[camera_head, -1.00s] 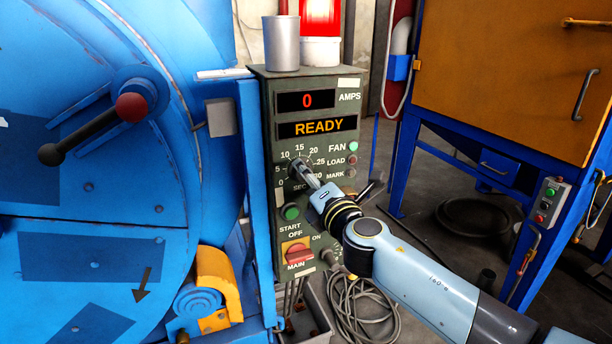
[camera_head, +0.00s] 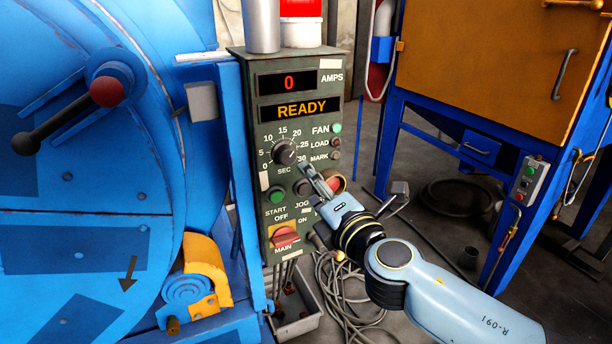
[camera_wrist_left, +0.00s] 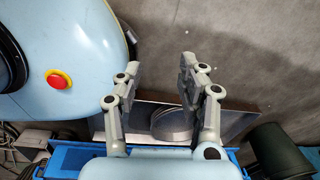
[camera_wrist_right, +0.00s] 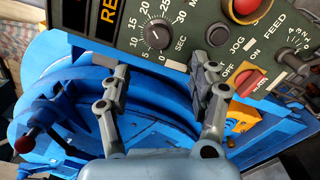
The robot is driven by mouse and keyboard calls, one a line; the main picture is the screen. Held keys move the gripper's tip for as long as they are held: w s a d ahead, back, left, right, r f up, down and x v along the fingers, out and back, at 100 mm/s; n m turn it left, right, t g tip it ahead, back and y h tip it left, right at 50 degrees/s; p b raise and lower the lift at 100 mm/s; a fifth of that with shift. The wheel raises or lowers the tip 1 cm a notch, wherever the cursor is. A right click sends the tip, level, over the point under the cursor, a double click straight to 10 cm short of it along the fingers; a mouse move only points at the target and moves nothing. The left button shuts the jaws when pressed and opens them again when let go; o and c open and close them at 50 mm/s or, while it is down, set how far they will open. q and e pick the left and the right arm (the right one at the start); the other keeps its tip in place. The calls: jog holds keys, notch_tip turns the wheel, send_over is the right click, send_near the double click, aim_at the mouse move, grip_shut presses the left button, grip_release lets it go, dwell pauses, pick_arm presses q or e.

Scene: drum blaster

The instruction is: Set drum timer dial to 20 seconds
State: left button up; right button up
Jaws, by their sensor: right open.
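The timer dial (camera_head: 284,151) is a black round knob marked SEC, on the upper middle of the grey-green control panel (camera_head: 262,218). Its scale runs from 0 to 30. A small light mark on the knob seems to face lower right in the head view, but I cannot read the setting surely. The dial also shows uncovered in the right wrist view (camera_wrist_right: 157,36). My right gripper (camera_head: 312,172) is open and empty, below and right of the dial, apart from it. Its fingers (camera_wrist_right: 160,70) stand below the dial in the wrist view. My left gripper (camera_wrist_left: 160,64) is open and empty.
A green start button (camera_head: 277,196), a JOG knob (camera_head: 302,187) and a red main switch (camera_head: 285,236) sit below the dial. The display reads READY (camera_head: 300,109). The blue drum (camera_head: 70,180) stands left. Cables (camera_head: 350,295) lie on the floor.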

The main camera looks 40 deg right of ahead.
aim_at(289, 158)
jog(key=w+m+b, duration=0.2)
jog(key=w+m, duration=0.1)
jog(key=m, duration=0.4)
jog(key=w+d+m+b, duration=0.1)
jog(key=w+m+b, duration=0.2)
jog(key=m, duration=0.4)
jog(key=w+d+m+b, duration=0.1)
jog(key=w+m+b, duration=0.2)
jog(key=w+m, duration=0.2)
jog(key=shift+w+d+m, duration=0.25)
jog(key=shift+m, duration=0.65)
jog(key=shift+c, duration=0.3)
